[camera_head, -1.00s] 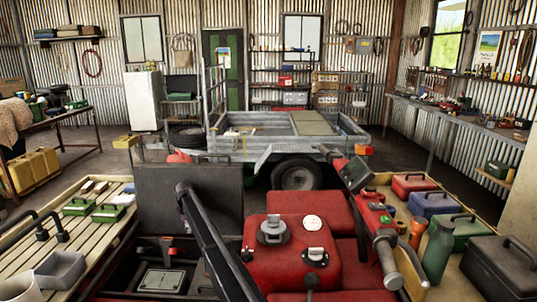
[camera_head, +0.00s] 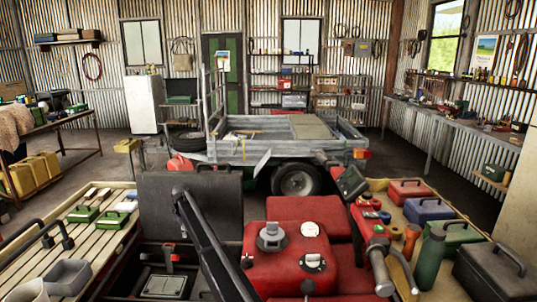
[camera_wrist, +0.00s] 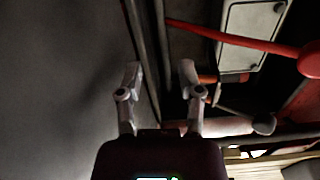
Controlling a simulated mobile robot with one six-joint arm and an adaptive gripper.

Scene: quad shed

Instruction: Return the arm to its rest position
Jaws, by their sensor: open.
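My gripper (camera_wrist: 160,70) shows in the wrist view with its two grey fingers spread apart and nothing between them. It hangs beside a plain dark grey panel, which fills the left of that view, and over the edge of an open compartment. My dark arm link (camera_head: 213,245) slants across the lower middle of the head view, in front of the raised dark lid (camera_head: 190,205). I cannot make out the gripper in the head view. Below the lid, the open compartment holds a pale grey box (camera_head: 163,284). A pale panel (camera_wrist: 252,32) and a red rod (camera_wrist: 235,40) lie near the gripper.
A red tank (camera_head: 290,262) with caps stands right of my arm link. A slatted rack (camera_head: 100,250) with green boxes lies left; a tan tray (camera_head: 455,215) with toolboxes and a green bottle (camera_head: 430,258) lies right. A metal trailer (camera_head: 250,150) stands ahead, with floor around it.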

